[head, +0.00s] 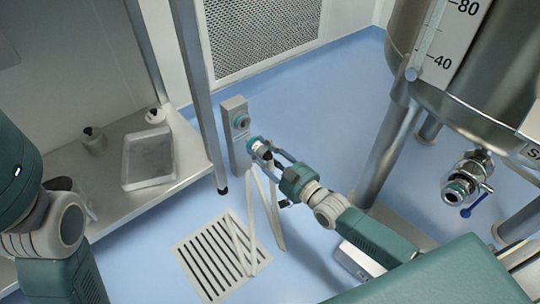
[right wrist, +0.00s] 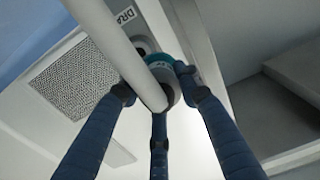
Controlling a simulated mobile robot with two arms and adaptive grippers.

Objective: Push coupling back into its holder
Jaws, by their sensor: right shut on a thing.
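The coupling (head: 256,147), with a teal ring and a metal body, is in my right gripper (head: 268,154), whose blue fingers are shut around it. A pale hose (head: 235,233) hangs from it to the floor. The holder (head: 240,121) is a round teal-rimmed socket on a grey upright plate. In the head view the coupling is just below and right of the socket, apparently apart from it. In the right wrist view the fingers (right wrist: 163,100) close around the coupling (right wrist: 157,62), and the hose (right wrist: 115,45) crosses in front, hiding part of it. My left gripper is outside the view.
A steel bench (head: 110,190) with a tray (head: 148,157) and small bottles stands at left. A floor drain grate (head: 222,252) lies below the hose. A steel tank (head: 470,95) with a valve (head: 467,180) stands at right. Blue floor (head: 310,105) is open behind the gripper.

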